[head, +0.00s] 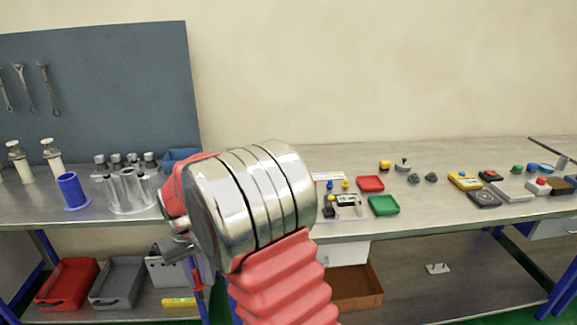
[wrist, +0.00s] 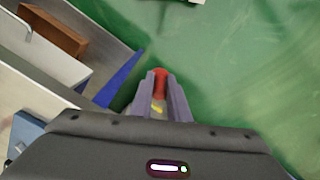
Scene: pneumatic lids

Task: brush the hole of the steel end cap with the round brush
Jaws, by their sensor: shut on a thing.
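In the wrist view my gripper (wrist: 160,84) points down over green floor. Its two grey fingers are shut on a slim thing with a red end (wrist: 160,76) and a yellow mark lower down. Its far end is hidden, so I cannot tell for sure that it is the round brush. In the head view my own arm fills the middle and hides most of the gripper. I cannot make out the steel end cap for certain.
A blue cylinder (head: 72,190) and a blue bin (head: 181,160) are on the left bench. The right bench holds a red tray (head: 370,184), a green tray (head: 384,205) and several small devices. Red (head: 67,284) and grey (head: 116,282) bins sit on the lower shelf.

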